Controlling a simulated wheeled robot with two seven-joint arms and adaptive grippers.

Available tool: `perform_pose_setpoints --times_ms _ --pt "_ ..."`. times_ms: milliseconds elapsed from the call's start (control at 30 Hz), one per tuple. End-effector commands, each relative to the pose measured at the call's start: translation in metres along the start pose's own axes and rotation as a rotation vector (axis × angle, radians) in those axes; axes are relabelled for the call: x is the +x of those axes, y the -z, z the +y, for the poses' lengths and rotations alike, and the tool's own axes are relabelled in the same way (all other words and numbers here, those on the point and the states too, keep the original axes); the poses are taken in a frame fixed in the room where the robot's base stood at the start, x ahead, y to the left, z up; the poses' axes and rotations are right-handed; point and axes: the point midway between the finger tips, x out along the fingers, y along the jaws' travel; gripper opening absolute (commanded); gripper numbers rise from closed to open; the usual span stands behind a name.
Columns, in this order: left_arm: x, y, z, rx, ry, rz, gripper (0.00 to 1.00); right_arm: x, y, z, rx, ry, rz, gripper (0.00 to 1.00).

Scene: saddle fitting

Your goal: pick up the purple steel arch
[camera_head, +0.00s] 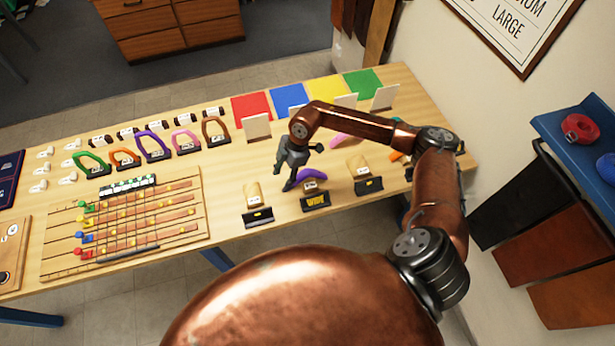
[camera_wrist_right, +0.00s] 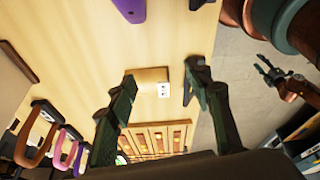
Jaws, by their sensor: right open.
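A purple arch (camera_head: 152,146) stands in the row of coloured arches on the table, between an orange and a pink one. In the right wrist view a purple arch (camera_wrist_right: 82,157) shows at the lower left, partly cut off by my gripper. My right gripper (camera_head: 291,181) is open and empty, well to the right of that row. Its fingers (camera_wrist_right: 162,75) spread apart above the table. Another purple curved piece (camera_head: 313,175) lies just right of the gripper, by a dark stand. My left gripper (camera_wrist_right: 268,68) is small at the right of the wrist view; its jaw opening is unclear.
A pink arch (camera_head: 185,141) and a brown arch (camera_head: 215,132) stand close to the purple one. A slatted wooden board (camera_head: 120,225) lies in front of the row. Several small blocks on dark stands (camera_head: 257,216) fill the front edge. Coloured squares (camera_head: 290,98) lie behind.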

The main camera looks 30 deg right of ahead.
Motion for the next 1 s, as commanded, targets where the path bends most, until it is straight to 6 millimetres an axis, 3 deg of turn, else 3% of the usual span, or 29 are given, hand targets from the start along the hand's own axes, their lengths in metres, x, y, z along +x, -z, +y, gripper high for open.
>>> perform_pose_setpoints --times_ms 33,100,233,567,800,1000 --pt "0.000 0.000 0.000 0.000 0.000 0.000 0.42 -0.013 -0.033 0.008 0.050 0.004 -0.108 0.46" --pt "0.000 0.000 0.000 0.000 0.000 0.000 0.42 -0.025 -0.065 0.012 0.114 0.009 -0.215 0.46" --pt "-0.001 0.000 0.000 -0.001 0.000 0.001 0.42 -0.038 -0.096 0.013 0.180 0.012 -0.319 0.46" --pt "-0.009 0.002 -0.001 -0.001 0.001 0.002 0.42 -0.009 -0.108 0.011 0.192 0.015 -0.335 0.46" --pt "-0.019 0.003 -0.002 -0.001 0.001 0.003 0.42 0.025 -0.114 0.010 0.193 0.014 -0.333 0.46" --pt "-0.019 0.003 -0.002 0.000 0.002 0.003 0.42 0.035 -0.117 0.010 0.191 0.012 -0.332 0.46"
